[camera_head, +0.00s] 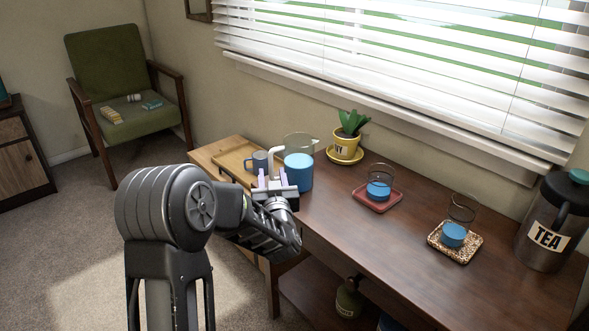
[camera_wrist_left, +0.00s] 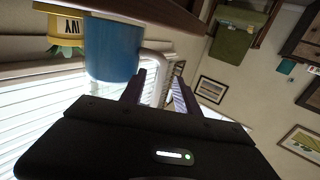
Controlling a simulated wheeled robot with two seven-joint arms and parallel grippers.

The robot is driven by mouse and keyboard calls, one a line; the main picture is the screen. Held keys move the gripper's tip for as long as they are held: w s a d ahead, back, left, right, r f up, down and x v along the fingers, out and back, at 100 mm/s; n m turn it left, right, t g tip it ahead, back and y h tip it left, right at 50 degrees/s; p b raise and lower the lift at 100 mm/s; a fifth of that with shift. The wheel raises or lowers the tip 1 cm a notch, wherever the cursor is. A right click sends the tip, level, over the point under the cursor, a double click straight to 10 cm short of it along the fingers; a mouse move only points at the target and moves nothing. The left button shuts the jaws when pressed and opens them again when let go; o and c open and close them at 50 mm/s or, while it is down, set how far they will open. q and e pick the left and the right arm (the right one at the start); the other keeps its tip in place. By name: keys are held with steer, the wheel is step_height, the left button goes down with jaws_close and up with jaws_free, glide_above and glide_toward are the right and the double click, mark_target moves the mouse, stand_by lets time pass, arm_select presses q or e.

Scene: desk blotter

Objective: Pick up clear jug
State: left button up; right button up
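The clear jug (camera_head: 298,172) stands on the desk near its left end, with blue liquid inside and a pale handle on its left side. My left gripper (camera_head: 272,179) is just in front and to the left of the jug, at the handle side. In the left wrist view the blue-filled jug (camera_wrist_left: 112,48) is at upper left. The two fingers of my left gripper (camera_wrist_left: 160,83) are apart there, with the handle by the gap between them. I cannot tell whether they touch it. My right gripper is not in view.
A grey-blue mug (camera_head: 257,160) stands by a wooden tray (camera_head: 232,157) left of the jug. A potted plant (camera_head: 349,137) is behind. Two glasses with blue liquid stand on a red coaster (camera_head: 377,205) and a patterned coaster (camera_head: 464,259). A TEA canister (camera_head: 548,228) stands far right.

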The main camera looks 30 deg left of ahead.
arm_select(q)
steer(key=x, duration=0.2)
steer(key=shift+w+a, duration=0.15)
steer(key=shift+w, duration=0.1)
steer(key=shift+c, duration=0.2)
jaws_close()
stand_by(0.4)
steer(key=shift+r, duration=0.15)
stand_by(0.9)
